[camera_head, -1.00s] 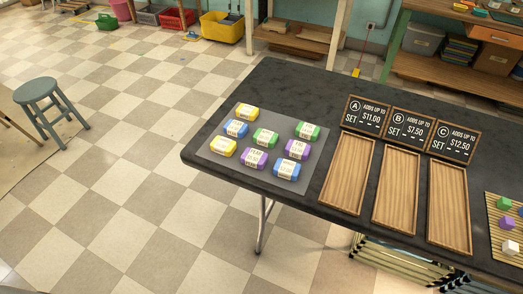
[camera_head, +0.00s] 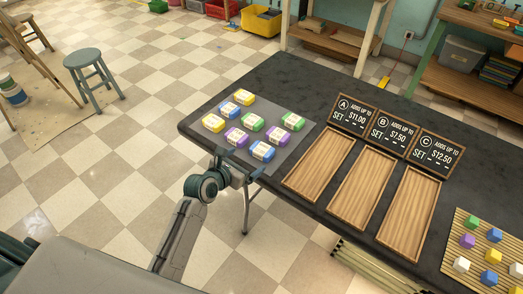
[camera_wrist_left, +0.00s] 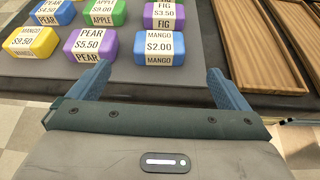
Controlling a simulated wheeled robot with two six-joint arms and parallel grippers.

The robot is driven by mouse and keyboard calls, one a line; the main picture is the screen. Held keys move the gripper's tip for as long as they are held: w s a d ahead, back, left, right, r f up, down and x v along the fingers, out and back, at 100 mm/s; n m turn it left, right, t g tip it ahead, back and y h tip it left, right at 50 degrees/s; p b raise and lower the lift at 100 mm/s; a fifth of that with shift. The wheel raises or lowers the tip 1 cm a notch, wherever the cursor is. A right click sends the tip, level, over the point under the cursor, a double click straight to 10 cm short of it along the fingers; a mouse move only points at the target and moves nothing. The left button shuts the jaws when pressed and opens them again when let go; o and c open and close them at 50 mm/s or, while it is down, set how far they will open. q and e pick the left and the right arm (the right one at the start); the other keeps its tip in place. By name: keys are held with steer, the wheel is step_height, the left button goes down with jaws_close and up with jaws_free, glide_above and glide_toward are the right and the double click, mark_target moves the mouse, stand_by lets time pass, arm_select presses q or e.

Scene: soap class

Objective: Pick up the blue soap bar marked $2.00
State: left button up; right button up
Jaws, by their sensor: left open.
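The blue soap bar marked Mango $2.00 (camera_wrist_left: 178,46) lies flat on the grey mat in the left wrist view, just beyond my fingertips. In the head view this blue bar (camera_head: 262,152) is at the mat's front right. My left gripper (camera_head: 238,164) is at the table's front edge, in front of the bar. In the left wrist view its two fingers (camera_wrist_left: 160,72) are open and empty, spread wider than the bar and pointing towards it. My right gripper is not in view.
The purple Pear $5.50 bar (camera_wrist_left: 97,45) lies close left of the blue bar, and the purple Fig $3.50 bar (camera_wrist_left: 164,16) behind it. Other bars share the grey mat (camera_head: 301,142). Wooden trays (camera_head: 320,167) stand to the right. A cube mat (camera_head: 455,255) lies farther right.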

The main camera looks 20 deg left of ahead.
mark_target(261, 150)
arm_select(q)
steer(key=shift+n, duration=0.4)
steer(key=x, duration=0.6)
steer(key=shift+w+r, duration=0.1)
steer(key=shift+w, duration=0.1)
steer(key=x, duration=0.4)
steer(key=shift+w+d+f, duration=0.1)
steer(key=shift+w+f, duration=0.15)
steer(key=shift+w, duration=0.05)
steer(key=shift+w+f, duration=0.1)
steer(key=shift+w, duration=0.05)
steer(key=shift+c, duration=0.9)
steer(key=c, duration=0.9)
steer(key=shift+c, duration=0.2)
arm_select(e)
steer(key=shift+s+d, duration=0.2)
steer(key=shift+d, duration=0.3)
